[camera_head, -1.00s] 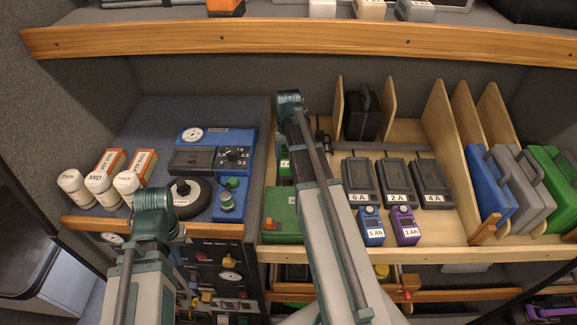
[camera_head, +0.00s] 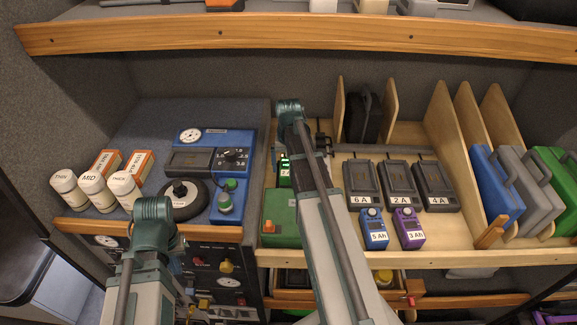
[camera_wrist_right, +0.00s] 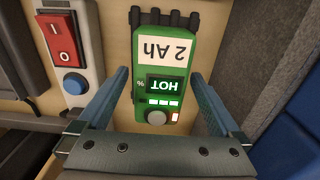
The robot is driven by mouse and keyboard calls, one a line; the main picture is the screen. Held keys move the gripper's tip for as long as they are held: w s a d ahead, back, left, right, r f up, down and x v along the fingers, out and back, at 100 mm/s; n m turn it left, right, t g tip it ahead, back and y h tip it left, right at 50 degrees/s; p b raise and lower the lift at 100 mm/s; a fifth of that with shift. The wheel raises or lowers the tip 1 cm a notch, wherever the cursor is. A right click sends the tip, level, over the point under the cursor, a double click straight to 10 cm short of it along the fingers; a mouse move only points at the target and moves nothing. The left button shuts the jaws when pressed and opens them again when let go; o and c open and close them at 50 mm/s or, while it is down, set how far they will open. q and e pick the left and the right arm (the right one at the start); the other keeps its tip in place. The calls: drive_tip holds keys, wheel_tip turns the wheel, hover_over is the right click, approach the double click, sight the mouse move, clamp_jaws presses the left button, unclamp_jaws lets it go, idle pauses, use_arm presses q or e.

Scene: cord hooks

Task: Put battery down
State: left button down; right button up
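The green battery (camera_wrist_right: 165,70), labelled 2 Ah with a lit HOT display, is upside down in the right wrist view. It rests on or just above the pale wooden board; contact is unclear. My right gripper (camera_wrist_right: 158,105) is open, one finger on each side of the battery with gaps. In the head view, part of the battery (camera_head: 284,171) shows left of my right arm, which hides the rest. My left arm (camera_head: 153,215) is at the lower left; its fingers cannot be made out.
A switch box (camera_wrist_right: 63,50) with a red rocker and blue button is beside the battery. A grey wall (camera_wrist_right: 240,60) stands on the other side. Chargers (camera_head: 398,184), a blue battery (camera_head: 373,229) and a purple battery (camera_head: 409,228) are to the right. A green box (camera_head: 279,217) is in front.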

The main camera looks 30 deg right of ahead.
drive_tip(key=shift+r, duration=0.1)
wheel_tip(320, 180, up, 12)
drive_tip(key=p, duration=1.2)
idle(0.3)
